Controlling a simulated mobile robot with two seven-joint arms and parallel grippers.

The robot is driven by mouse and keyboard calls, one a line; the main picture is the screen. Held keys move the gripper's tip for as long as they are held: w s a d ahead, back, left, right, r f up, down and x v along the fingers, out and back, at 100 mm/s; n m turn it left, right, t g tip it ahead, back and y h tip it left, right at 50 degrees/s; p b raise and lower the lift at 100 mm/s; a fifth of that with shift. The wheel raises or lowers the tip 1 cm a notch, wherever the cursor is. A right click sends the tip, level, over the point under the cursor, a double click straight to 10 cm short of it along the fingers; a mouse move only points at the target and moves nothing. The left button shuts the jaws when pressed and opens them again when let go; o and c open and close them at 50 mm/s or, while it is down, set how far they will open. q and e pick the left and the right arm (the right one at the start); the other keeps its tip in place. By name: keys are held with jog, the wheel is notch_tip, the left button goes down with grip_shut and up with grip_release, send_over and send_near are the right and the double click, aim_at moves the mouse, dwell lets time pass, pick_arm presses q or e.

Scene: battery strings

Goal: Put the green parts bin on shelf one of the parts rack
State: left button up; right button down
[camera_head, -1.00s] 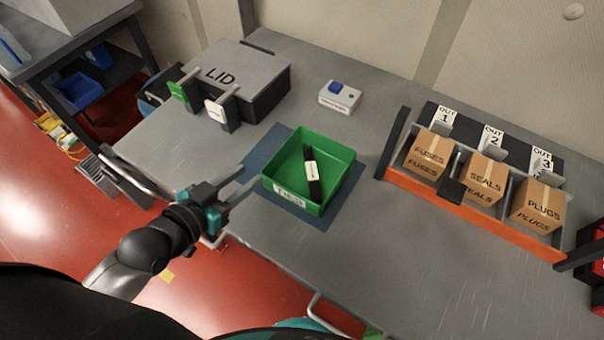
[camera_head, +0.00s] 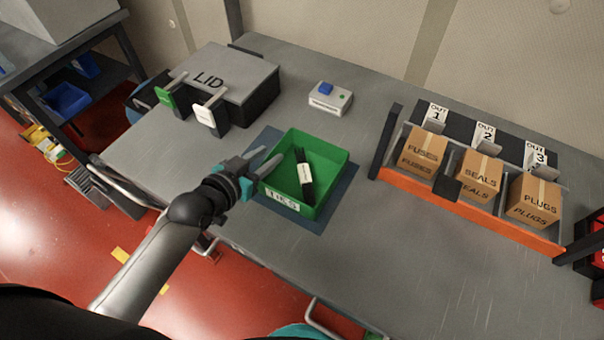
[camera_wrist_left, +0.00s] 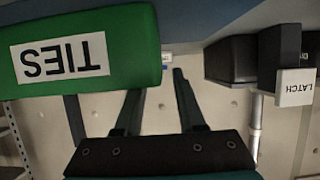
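The green parts bin (camera_head: 325,157), labelled TIES, sits on a dark blue mat (camera_head: 341,197) on the grey bench. A black strip with a white tag (camera_head: 305,172) lies in it. My left gripper (camera_head: 271,157) is open and empty at the bin's left wall; whether it touches is unclear. In the left wrist view the fingers (camera_wrist_left: 157,85) are spread, with the bin (camera_wrist_left: 130,45) at upper left, its label upside down. No shelf marked one or parts rack label is readable. My right gripper is not in view.
A LID box (camera_head: 230,68) with green and white tags stands behind left. A small blue-button device (camera_head: 330,98) is behind the bin. An orange-fronted holder (camera_head: 470,209) carries FUSES, SEALS and PLUGS cartons. Dark shelving with a blue bin (camera_head: 68,100) stands far left. The front bench is clear.

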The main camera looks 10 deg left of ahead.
aim_at(272, 152)
pick_arm(q)
jog(key=shift+x, duration=1.6)
jog(key=shift+a, duration=0.1)
grip_shut()
